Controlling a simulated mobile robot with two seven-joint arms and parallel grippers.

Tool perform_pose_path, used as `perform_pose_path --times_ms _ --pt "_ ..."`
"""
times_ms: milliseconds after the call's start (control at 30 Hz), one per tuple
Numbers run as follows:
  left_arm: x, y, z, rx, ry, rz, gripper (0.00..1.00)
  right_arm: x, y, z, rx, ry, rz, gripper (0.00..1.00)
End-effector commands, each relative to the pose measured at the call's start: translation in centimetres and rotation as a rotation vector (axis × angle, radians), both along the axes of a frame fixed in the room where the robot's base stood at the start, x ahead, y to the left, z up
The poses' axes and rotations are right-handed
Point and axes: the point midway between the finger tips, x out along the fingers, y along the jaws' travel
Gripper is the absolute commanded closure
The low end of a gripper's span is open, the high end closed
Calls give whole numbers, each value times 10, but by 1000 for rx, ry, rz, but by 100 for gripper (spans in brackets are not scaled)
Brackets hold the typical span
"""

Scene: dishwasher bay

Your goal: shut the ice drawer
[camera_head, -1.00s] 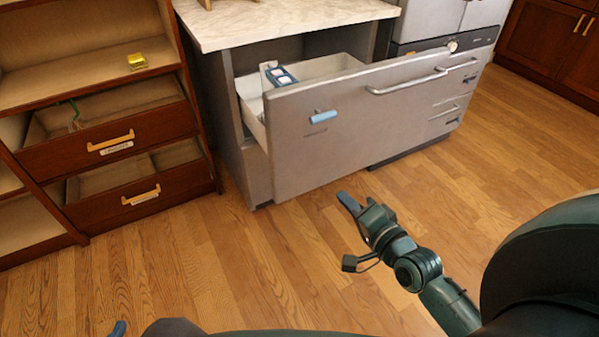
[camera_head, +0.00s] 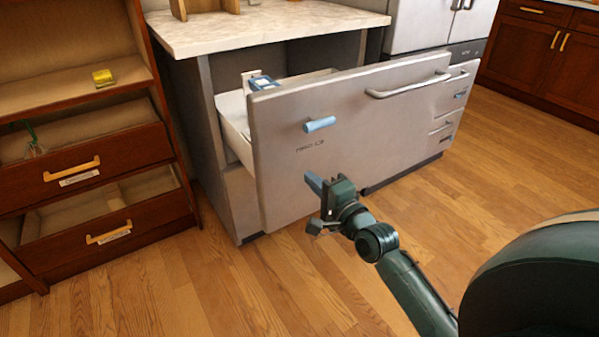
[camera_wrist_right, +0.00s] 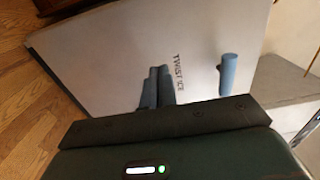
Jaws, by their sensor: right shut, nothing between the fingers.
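The ice drawer has a wide grey front (camera_head: 290,165) with a light blue handle (camera_head: 320,124) and small lettering that ends in "ICE". It stands pulled out from under the marble counter, with its white inside (camera_head: 234,112) showing behind the front. My right gripper (camera_head: 314,183) is shut and empty, below the blue handle and in front of the drawer face. In the right wrist view the shut fingers (camera_wrist_right: 155,88) point at the drawer front (camera_wrist_right: 110,50), left of the handle (camera_wrist_right: 228,72). I cannot tell whether they touch it. My left gripper is out of view.
A blue and white object (camera_head: 262,82) sits in the drawer. The marble counter (camera_head: 255,27) is above. A dark wooden cabinet (camera_head: 85,158) with partly open drawers stands left. A long metal bar handle (camera_head: 408,87) is on the right of the grey front. Wooden floor (camera_head: 230,290) is clear.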

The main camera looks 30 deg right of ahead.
Motion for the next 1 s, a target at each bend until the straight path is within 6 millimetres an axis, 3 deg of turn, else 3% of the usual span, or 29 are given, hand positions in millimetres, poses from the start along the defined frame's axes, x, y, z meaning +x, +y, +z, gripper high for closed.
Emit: perform_pose_path --times_ms 100,333,1000 --pt "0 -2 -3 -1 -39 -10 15 24 2 -2 -1 -2 1 100" --pt "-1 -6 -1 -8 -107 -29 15 52 4 -2 -1 0 1 100" --pt "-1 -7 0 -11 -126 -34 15 66 6 -1 0 1 1 100"
